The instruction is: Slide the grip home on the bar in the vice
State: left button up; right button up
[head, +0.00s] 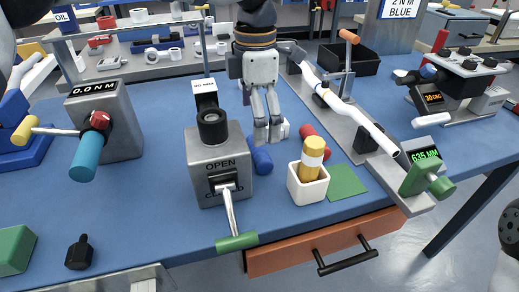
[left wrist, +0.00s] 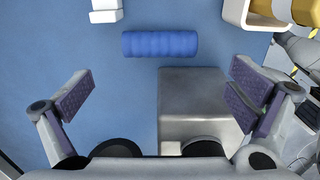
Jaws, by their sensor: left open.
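A blue ribbed grip (head: 261,161) lies on the blue bench beside the grey block; the left wrist view shows it whole (left wrist: 160,44). A red grip (head: 312,142) lies further right, partly behind the white cup. The white bar (head: 368,124) is held on the vice rail (head: 345,128), its bare near end toward me at the right. My left gripper (head: 267,136) points down just behind the blue grip. Its fingers (left wrist: 160,94) are spread wide and empty, apart from the grip. My right gripper is not in view.
The grey OPEN/CLOSED block (head: 218,165) with a green-handled lever stands left of the blue grip. The white cup (head: 307,186) holds a yellow cylinder, beside a green pad (head: 346,181). A 635 MM display (head: 426,155) stands near the bar's end. An orange drawer (head: 325,243) is below.

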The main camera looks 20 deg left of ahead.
pick_arm(q)
jog(key=f, duration=0.6)
jog(key=shift+w+d, duration=0.15)
jog(key=shift+d, duration=0.05)
jog(key=c, duration=1.2)
jog(key=shift+o, duration=0.2)
notch_tip(320, 180, up, 10)
